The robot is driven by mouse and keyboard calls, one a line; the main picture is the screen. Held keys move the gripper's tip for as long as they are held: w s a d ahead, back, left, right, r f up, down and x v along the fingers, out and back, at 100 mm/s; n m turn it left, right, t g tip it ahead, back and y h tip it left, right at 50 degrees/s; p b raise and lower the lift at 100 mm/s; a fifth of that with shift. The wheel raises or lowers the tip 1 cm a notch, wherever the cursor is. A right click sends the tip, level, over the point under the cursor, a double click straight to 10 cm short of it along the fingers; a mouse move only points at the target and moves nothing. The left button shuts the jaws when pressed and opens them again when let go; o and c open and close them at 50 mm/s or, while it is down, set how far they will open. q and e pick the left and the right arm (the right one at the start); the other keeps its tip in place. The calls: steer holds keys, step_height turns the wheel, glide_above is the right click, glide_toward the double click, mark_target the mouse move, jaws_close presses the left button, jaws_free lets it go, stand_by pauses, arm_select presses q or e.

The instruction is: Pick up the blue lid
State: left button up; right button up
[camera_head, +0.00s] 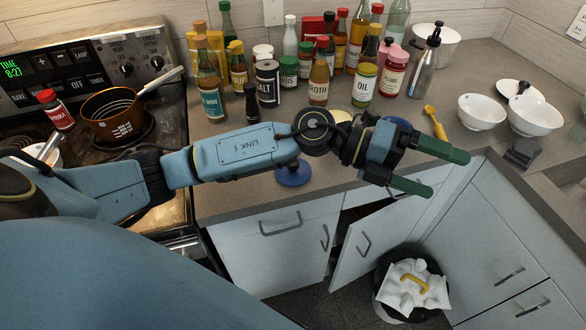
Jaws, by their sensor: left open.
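A round blue lid (293,176) lies on the counter near its front edge, just below my left forearm, which hides its upper part. Another blue round thing (400,121) shows partly behind my left gripper; I cannot tell what it is. My left gripper (449,174) is open, with its two green fingers apart and nothing between them. It reaches out over the counter's front edge, to the right of the blue lid and apart from it. My right gripper is not in view.
Several bottles and jars (318,82) crowd the counter's back. White bowls (482,113) and a yellow tool (436,122) lie right. The stove with a copper pot (112,113) is left.

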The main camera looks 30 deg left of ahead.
arm_select(q)
steer(key=w+a+f+m+g+y, duration=0.1)
steer(key=a+f+m+g+y, duration=0.2)
steer(key=a+f+y, duration=0.35)
steer(key=y, duration=1.1)
glide_above(293, 162)
steer(key=shift+n+h, duration=0.25)
steer(key=shift+n, duration=0.05)
step_height(293, 162, down, 8)
steer(key=shift+d+r+p, duration=0.1)
steer(key=shift+p, duration=0.25)
steer(key=shift+f+p, duration=0.4)
steer(key=shift+f, duration=2.6)
steer(key=shift+c, duration=0.4)
steer(key=c, duration=0.7)
